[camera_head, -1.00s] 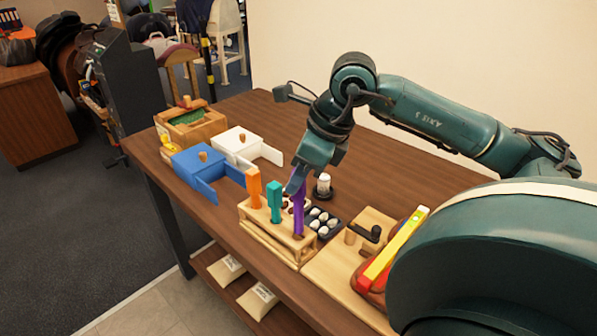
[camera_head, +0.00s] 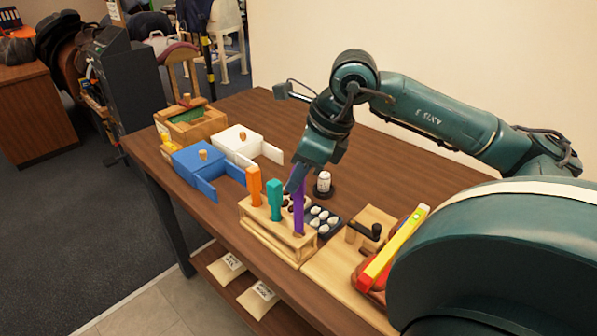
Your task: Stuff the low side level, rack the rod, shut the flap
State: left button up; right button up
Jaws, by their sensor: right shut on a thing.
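My right gripper (camera_head: 297,183) is shut on the purple rod (camera_head: 298,212) near its top. The rod stands upright at the right end of the wooden rack (camera_head: 278,243), its lower end at the rack; I cannot tell how deep it sits. An orange rod (camera_head: 254,187) and a teal rod (camera_head: 274,200) stand in the same rack. At the right, a brown saddle (camera_head: 371,290) carries a red and yellow bar (camera_head: 392,250) that slopes in the picture. My arm hides much of the saddle, and I cannot make out its flap. My left gripper is not in view.
A blue box (camera_head: 197,164) and a white box (camera_head: 237,144) have open sides on the wooden table (camera_head: 230,110). A tray of white lumps (camera_head: 320,222), a small white bottle (camera_head: 323,183) and a black-knobbed block (camera_head: 372,220) stand near the rack. Bags (camera_head: 258,297) lie on the shelf below.

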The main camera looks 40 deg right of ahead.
aim_at(305, 190)
jog(key=shift+f+b, duration=0.3)
jog(key=shift+f, duration=0.15)
jog(key=shift+f+b, duration=0.25)
jog(key=shift+b, duration=0.05)
jog(key=shift+f+b, duration=0.9)
jog(key=shift+b, duration=0.05)
jog(key=shift+f+b, duration=0.55)
jog(key=shift+f, duration=0.05)
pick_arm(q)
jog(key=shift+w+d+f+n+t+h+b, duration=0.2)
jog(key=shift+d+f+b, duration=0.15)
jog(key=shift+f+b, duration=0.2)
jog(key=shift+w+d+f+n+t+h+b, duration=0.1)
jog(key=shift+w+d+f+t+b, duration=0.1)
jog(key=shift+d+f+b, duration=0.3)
pick_arm(e)
jog(key=shift+f, duration=0.9)
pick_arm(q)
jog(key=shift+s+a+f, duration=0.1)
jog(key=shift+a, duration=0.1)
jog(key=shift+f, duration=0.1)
pick_arm(e)
jog(key=o, duration=0.9)
